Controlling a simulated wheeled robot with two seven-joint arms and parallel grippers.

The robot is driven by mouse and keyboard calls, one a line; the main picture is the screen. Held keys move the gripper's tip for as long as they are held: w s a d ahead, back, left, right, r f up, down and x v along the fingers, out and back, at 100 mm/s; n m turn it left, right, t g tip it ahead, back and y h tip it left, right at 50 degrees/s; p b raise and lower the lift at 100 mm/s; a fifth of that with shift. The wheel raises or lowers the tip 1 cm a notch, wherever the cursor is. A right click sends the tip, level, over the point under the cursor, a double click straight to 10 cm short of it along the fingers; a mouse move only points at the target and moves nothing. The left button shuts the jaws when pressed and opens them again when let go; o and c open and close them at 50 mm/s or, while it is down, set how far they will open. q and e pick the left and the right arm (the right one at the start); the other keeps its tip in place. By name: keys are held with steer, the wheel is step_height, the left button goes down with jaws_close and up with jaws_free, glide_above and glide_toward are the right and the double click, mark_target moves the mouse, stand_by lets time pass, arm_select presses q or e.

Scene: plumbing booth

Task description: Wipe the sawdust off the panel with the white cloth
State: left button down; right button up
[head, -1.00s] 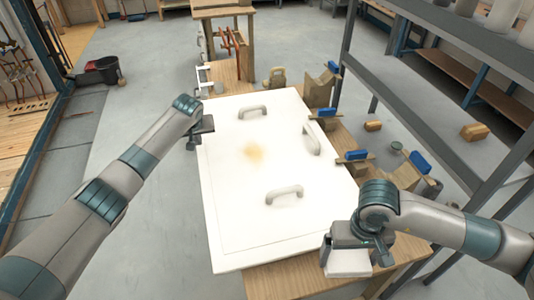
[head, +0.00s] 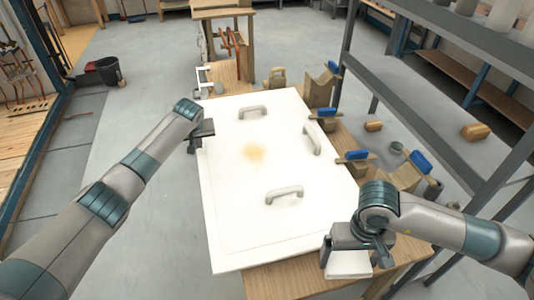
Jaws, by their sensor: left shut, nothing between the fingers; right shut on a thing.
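The white panel (head: 240,215) lies flat on a wooden bench, with a tan patch of sawdust (head: 254,152) near its middle. Three pale handles stand on it: one at the far side (head: 252,111), one at the right (head: 311,138) and one nearer (head: 284,194). The white cloth (head: 348,264) is at the near right, under my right gripper (head: 348,249), which is shut on it beside the panel's near right corner. My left gripper (head: 194,146) is shut and empty at the panel's left edge. Its fingertips are hard to make out.
Clamps with blue handles (head: 358,155) and wooden blocks stand along the bench's right side. Copper pipes (head: 237,55) are at the far end. A grey metal shelf frame (head: 440,135) rises at the right.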

arm_select(q)
steer(key=shift+f, duration=0.3)
arm_select(e)
steer(key=shift+f, duration=0.1)
arm_select(q)
steer(key=shift+r, duration=0.15)
arm_select(e)
steer(key=shift+r+p, duration=2.85)
steer(key=shift+r, duration=0.1)
arm_select(q)
step_height(320, 180, up, 6)
steer(key=shift+f, duration=0.1)
steer(key=shift+s, duration=0.1)
arm_select(e)
steer(key=shift+f, duration=0.1)
arm_select(q)
steer(key=b+v, duration=0.2)
steer(key=v, duration=1)
arm_select(e)
steer(key=shift+f, duration=0.9)
arm_select(q)
steer(key=shift+f, duration=0.1)
